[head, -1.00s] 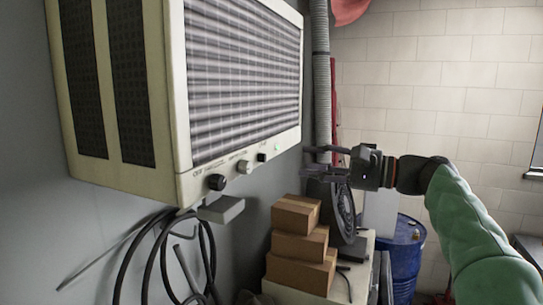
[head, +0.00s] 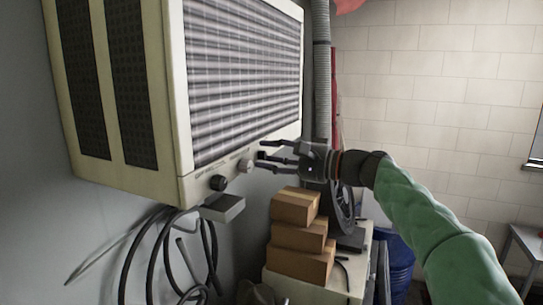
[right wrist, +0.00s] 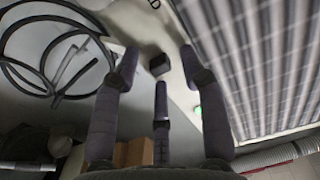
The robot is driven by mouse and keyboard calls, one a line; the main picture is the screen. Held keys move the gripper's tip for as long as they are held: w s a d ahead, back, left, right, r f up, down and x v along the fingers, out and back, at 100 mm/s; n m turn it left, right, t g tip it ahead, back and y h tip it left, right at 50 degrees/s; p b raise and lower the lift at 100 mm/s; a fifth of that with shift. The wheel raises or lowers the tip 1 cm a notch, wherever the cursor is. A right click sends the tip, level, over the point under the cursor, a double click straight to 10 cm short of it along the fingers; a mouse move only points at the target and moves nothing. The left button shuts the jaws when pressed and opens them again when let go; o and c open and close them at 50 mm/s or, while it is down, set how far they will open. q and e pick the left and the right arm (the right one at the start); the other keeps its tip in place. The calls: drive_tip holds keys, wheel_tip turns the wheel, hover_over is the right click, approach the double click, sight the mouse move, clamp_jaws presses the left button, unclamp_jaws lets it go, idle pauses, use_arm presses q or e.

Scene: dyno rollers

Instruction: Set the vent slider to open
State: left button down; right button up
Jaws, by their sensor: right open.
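The vent unit (head: 190,150) is a cream wall box with a wide slatted grille and a control strip along its lower front edge. A small dark block (right wrist: 160,65), seemingly the vent slider, stands out from that strip in the right wrist view. My right gripper (head: 266,154) is open at the strip, its three fingers pointing left. In the right wrist view its fingertips (right wrist: 160,68) are spread around the block, with gaps visible; contact is not clear. In the head view the fingers largely cover the block. My left gripper is out of view.
A black knob (head: 217,183) and a pale knob (head: 245,166) sit left of the gripper on the strip. A grey box (head: 222,208) juts out below. Stacked cartons (head: 300,235) and a blue drum (head: 398,262) stand below. A green light (right wrist: 197,111) glows nearby.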

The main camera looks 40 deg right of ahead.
sight(268, 151)
clamp_jaws()
drive_tip(key=shift+f, duration=0.1)
drive_tip(key=shift+w+d+f, duration=0.1)
drive_tip(key=shift+w+d, duration=0.35)
drive_tip(key=shift+d, duration=0.35)
drive_tip(key=shift+w+d+r, duration=0.1)
drive_tip(key=shift+w+d, duration=0.3)
drive_tip(key=shift+d, duration=0.4)
drive_tip(key=shift+w+d+f, duration=0.1)
drive_tip(key=shift+w+d, duration=0.35)
drive_tip(key=shift+d, duration=0.35)
drive_tip(key=shift+a, duration=0.1)
